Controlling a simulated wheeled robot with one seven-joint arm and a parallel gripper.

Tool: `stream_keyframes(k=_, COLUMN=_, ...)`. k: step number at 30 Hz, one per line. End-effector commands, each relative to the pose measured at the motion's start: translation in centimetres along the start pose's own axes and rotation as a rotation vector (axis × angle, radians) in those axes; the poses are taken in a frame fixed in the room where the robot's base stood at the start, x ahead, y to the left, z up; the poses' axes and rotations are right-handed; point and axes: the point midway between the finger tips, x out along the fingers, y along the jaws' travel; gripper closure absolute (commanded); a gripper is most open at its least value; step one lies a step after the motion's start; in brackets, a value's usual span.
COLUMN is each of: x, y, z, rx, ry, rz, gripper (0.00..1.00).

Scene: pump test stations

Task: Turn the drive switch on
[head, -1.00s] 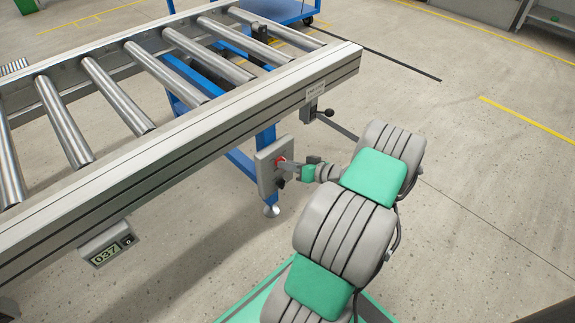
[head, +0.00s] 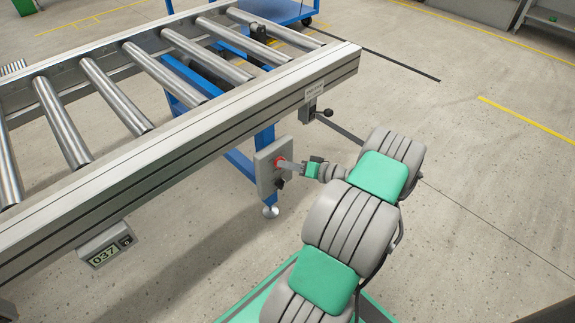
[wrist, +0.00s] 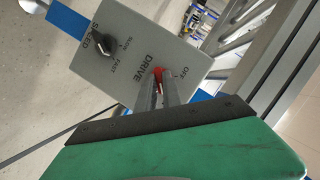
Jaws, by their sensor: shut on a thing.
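The grey control box (head: 264,178) hangs below the conveyor's side rail, near its end. In the wrist view the box face (wrist: 125,45) carries the red drive switch (wrist: 158,70), with the words DRIVE and OFF beside it. My gripper (wrist: 157,82) is shut on the red drive switch, a finger on either side, hiding much of it. The switch's exact angle is hard to tell.
A black speed knob (wrist: 105,44), marked SLOW and FAST, sits on the same face, clear of my fingers. The roller conveyor's rail (head: 200,135) runs above the box. A display reading 037 (head: 105,252) hangs further left. Open floor (head: 470,190) lies to the right.

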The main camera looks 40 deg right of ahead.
Motion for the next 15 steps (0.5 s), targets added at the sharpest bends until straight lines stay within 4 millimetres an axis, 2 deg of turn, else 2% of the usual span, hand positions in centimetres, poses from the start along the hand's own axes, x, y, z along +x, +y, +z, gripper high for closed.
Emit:
stream_keyframes(k=2, x=0.00, y=0.00, z=-0.05, rx=0.001, ry=0.001, rz=0.000, gripper=1.00)
stream_keyframes(k=3, x=0.00, y=0.00, z=-0.05, rx=0.000, ry=0.001, rz=0.000, gripper=0.89)
stream_keyframes(k=10, x=0.00, y=0.00, z=-0.04, rx=0.000, ry=0.001, rz=0.000, gripper=0.70)
stream_keyframes(k=15, x=0.00, y=0.00, z=-0.03, rx=-0.001, ry=0.001, rz=0.000, gripper=0.68)
